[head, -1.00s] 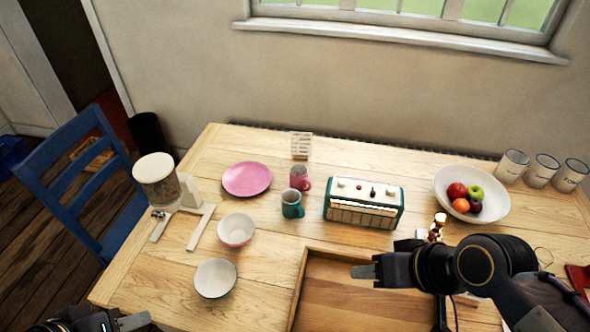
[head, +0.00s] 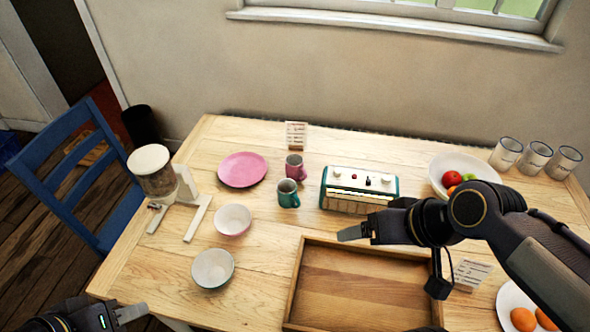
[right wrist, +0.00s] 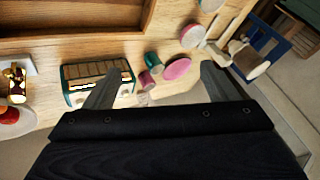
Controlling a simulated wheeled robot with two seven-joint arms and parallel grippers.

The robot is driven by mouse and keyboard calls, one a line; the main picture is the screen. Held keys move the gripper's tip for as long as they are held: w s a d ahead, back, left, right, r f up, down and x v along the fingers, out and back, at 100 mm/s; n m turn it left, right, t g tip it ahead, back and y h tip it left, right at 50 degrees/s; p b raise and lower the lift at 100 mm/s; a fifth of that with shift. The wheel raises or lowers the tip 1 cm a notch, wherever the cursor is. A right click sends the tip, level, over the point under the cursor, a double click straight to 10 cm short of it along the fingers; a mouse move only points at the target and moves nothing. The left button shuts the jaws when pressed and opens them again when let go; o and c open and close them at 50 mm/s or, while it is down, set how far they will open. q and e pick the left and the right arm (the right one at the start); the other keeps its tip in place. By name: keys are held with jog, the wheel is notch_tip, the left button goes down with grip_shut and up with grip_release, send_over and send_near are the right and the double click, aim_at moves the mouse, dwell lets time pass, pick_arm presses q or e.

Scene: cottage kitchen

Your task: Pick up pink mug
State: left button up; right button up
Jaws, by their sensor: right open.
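The pink mug (head: 295,167) stands upright on the table, just behind the teal mug (head: 288,193). The pink mug also shows in the right wrist view (right wrist: 147,79), between the open fingers and beyond them. My right gripper (head: 354,234) is in front of and to the right of the mugs, above the tray, apart from both. In the right wrist view its fingers (right wrist: 158,84) are spread with nothing between them. My left gripper (head: 125,314) is at the bottom left corner, far from the mugs; its jaw gap is unclear.
A teal radio (head: 360,191) stands right of the mugs, a pink plate (head: 243,169) left. A small card (head: 296,135) stands behind. Two bowls (head: 213,268) and a wooden tray (head: 360,285) lie nearer. A fruit bowl (head: 440,168) is partly hidden by my right arm.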

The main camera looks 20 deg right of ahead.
jog(key=shift+n, duration=0.4)
jog(key=w+d, duration=0.1)
jog(key=w, duration=0.3)
jog(key=w+d+r, duration=0.1)
jog(key=w, duration=0.4)
jog(key=w+d+r, duration=0.1)
jog(key=w, duration=0.4)
jog(key=shift+d, duration=0.1)
jog(key=n+g+h, duration=0.2)
jog(key=n, duration=0.3)
send_over(294, 163)
jog(key=s, duration=0.5)
jog(key=f, duration=2.2)
jog(key=shift+s+d, duration=0.1)
jog(key=shift+d, duration=0.25)
jog(key=shift+t, duration=0.3)
jog(key=b+x, duration=0.1)
jog(key=x, duration=0.7)
jog(key=shift+d+f, duration=0.1)
jog(key=shift+f, duration=0.1)
jog(key=shift+s, duration=0.1)
jog(key=shift+r, duration=0.1)
jog(key=c, duration=1.2)
jog(key=shift+o, duration=0.2)
